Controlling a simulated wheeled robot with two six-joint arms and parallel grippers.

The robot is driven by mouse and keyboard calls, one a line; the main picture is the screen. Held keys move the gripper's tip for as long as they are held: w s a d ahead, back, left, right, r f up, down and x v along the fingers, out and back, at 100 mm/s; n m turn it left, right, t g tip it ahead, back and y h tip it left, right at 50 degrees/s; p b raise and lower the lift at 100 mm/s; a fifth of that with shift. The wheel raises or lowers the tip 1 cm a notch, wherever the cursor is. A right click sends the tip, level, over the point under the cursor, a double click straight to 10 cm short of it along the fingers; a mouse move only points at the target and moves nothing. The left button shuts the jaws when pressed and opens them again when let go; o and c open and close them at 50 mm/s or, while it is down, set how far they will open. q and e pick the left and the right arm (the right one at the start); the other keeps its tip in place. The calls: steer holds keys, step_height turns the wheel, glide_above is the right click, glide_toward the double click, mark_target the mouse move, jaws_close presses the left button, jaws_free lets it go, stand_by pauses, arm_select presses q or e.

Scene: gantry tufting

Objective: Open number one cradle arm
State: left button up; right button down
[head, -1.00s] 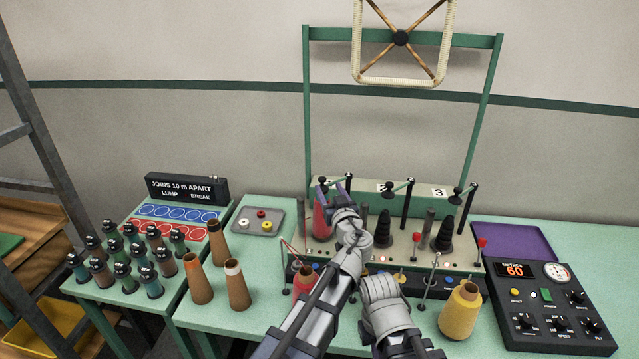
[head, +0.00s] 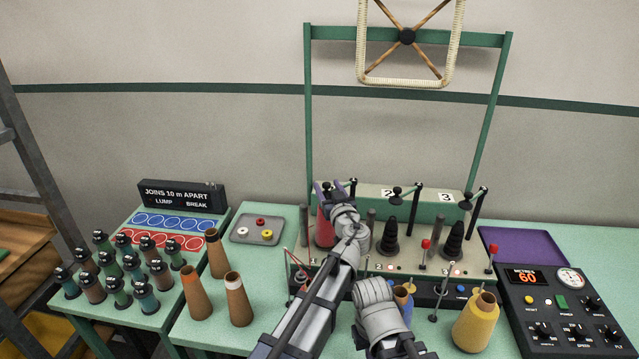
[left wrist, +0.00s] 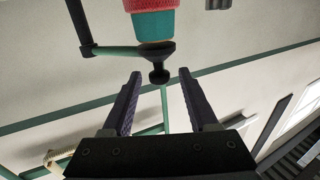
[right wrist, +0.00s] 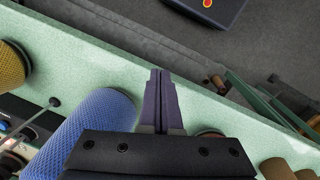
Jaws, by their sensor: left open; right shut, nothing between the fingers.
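The number one cradle arm (head: 347,184) is a thin green bar with black ends on a black post, at the left end of the machine. In the left wrist view the bar (left wrist: 115,50) reaches across to a cup with a black knob (left wrist: 158,76). My left gripper (head: 331,188) is open, and its purple fingers (left wrist: 160,88) stand either side of the knob's line, with no clear contact. A red cone (head: 324,228) sits below the arm. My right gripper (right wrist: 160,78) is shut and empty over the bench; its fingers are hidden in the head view.
Cradle arms two (head: 404,192) and three (head: 462,197) stand to the right, above black cones. A blue cone (right wrist: 90,130) is close beside my right gripper. A yellow cone (head: 476,322) and control box (head: 550,305) stand further right. Brown cones (head: 238,300) stand at left.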

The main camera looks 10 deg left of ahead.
arm_select(q)
steer(key=shift+x, duration=0.95)
steer(key=shift+s, duration=0.15)
jaws_close()
stand_by(0.5)
